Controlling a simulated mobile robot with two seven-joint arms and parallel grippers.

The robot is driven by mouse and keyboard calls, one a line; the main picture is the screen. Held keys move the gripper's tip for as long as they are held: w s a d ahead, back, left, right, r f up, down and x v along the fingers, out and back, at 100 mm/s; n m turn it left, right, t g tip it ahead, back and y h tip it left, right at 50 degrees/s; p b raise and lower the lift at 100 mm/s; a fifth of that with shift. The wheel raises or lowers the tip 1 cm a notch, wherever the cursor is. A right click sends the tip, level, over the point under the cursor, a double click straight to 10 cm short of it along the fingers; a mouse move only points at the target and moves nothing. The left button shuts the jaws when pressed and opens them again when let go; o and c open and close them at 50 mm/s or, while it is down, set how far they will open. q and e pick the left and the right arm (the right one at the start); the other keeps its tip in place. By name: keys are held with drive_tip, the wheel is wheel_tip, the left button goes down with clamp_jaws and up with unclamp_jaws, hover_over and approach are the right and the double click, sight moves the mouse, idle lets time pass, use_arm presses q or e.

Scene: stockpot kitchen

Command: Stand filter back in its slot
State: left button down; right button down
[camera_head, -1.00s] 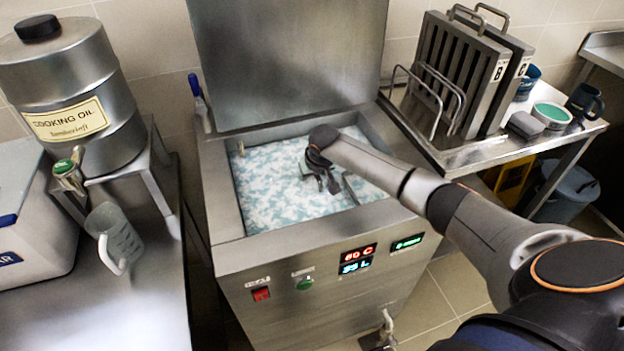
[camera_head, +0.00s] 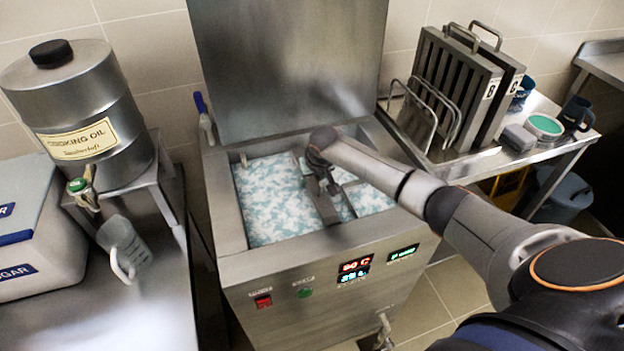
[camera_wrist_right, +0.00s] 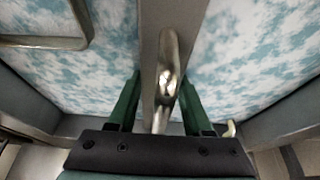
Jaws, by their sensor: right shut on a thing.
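A filter (camera_head: 325,207) is in the stainless tank (camera_head: 228,215). Its dark top edge shows in the blue-white foamy liquid (camera_head: 275,205), and its lower part is hidden. My right gripper (camera_head: 321,184) reaches down into the tank above it. In the right wrist view the gripper's green fingers (camera_wrist_right: 160,104) are either side of the filter's metal loop handle (camera_wrist_right: 168,75), shut on it. The rack (camera_head: 437,103) on the right side table holds upright filters marked B (camera_head: 452,80) and C (camera_head: 512,85). Its wire-framed left part looks empty. My left gripper is out of view.
The tank's tall lid (camera_head: 290,60) stands open behind. A grey block (camera_head: 518,138), a teal-topped tub (camera_head: 544,126) and mugs (camera_head: 577,113) sit right of the rack. An oil drum (camera_head: 80,120) and a jug (camera_head: 125,245) are at left. A thin metal bar (camera_wrist_right: 50,42) crosses the liquid.

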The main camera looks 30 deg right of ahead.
drive_tip(key=shift+w+r+p, duration=0.15)
drive_tip(key=shift+r+p, duration=2.15)
drive_tip(key=shift+r, duration=1.65)
drive_tip(key=shift+r, duration=0.4)
wheel_tip(320, 180, up, 11)
drive_tip(key=shift+r, duration=0.2)
wheel_tip(320, 180, up, 12)
drive_tip(key=shift+f, duration=0.1)
